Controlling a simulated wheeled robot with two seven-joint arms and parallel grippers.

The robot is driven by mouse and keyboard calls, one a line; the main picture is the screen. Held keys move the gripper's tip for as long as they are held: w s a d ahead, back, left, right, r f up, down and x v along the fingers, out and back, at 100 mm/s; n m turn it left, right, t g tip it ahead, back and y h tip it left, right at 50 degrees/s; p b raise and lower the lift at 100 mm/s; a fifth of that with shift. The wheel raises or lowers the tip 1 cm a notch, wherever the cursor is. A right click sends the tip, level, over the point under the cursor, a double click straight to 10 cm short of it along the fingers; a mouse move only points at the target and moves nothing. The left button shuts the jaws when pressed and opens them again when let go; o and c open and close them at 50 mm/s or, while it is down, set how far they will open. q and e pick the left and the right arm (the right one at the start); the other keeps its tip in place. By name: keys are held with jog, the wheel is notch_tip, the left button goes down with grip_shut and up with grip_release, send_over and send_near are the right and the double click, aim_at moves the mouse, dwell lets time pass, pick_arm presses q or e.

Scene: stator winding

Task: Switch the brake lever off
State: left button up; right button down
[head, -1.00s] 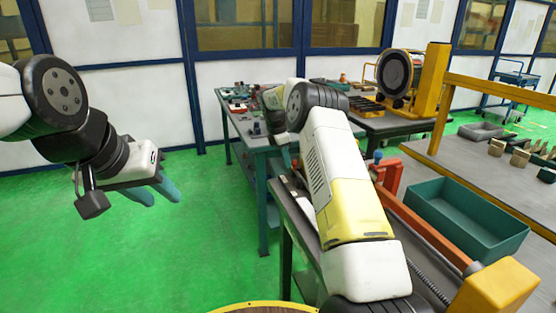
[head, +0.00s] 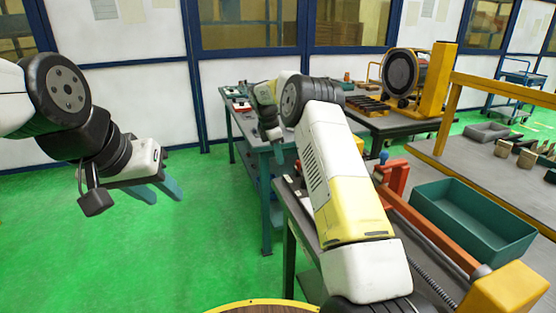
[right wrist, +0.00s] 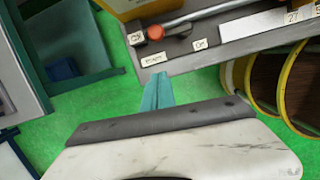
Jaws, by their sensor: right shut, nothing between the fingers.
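In the head view my right gripper (head: 277,152) hangs downward beside the far bench; I cannot make out the lever there. My left gripper (head: 157,190) is open and empty over the green floor.
A teal bin (head: 470,222) and a red-orange bar (head: 435,235) lie to the right of my right arm. A bench with parts (head: 240,105) stands behind. In the right wrist view, yellow-rimmed round parts (right wrist: 280,80) are at right and a teal-edged bench (right wrist: 75,45) at left.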

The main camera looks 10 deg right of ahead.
jog(key=v, duration=0.6)
jog(key=shift+r, duration=0.25)
jog(key=shift+a, duration=0.1)
